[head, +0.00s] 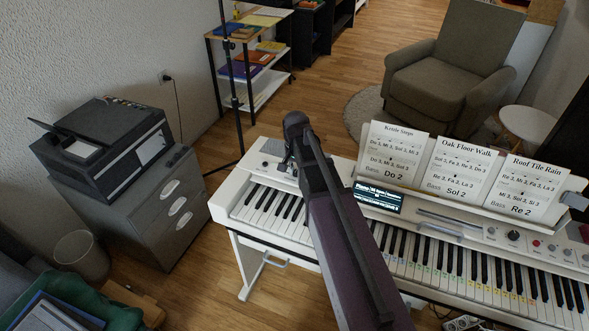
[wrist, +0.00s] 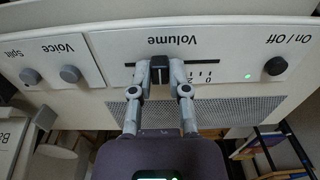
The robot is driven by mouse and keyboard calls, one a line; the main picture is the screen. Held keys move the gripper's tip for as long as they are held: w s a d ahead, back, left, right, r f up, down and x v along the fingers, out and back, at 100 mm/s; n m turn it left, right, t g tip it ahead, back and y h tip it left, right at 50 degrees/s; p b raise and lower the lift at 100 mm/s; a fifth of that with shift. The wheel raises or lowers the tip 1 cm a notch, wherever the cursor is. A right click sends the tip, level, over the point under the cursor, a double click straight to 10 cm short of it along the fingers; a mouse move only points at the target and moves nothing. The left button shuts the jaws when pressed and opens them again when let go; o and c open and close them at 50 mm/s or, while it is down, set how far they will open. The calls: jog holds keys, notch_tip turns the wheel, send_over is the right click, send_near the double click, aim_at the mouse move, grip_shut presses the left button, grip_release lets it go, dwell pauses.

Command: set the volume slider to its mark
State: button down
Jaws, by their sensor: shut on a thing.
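The piano's volume slider shows in the wrist view, where the panel appears upside down. Its dark knob (wrist: 159,68) sits in a slot under the word Volume. A short row of tick marks with digits (wrist: 203,75) lies right of the knob, partly covered by a finger. I cannot make out which mark is the target. My gripper (wrist: 160,75) has one finger on each side of the knob and is shut on it. In the head view my gripper (head: 289,163) is at the left end of the white piano (head: 240,206), and the knob is hidden.
In the wrist view, an on/off knob (wrist: 275,66) with a green light is to the right, and voice and split knobs (wrist: 70,73) are to the left. A speaker grille (wrist: 230,108) lies nearby. In the head view, song sheets (head: 462,168) stand on the piano.

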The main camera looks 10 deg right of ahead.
jog(key=c, duration=0.6)
grip_release()
jog(key=shift+w+r, duration=0.1)
jog(key=shift+r, duration=0.05)
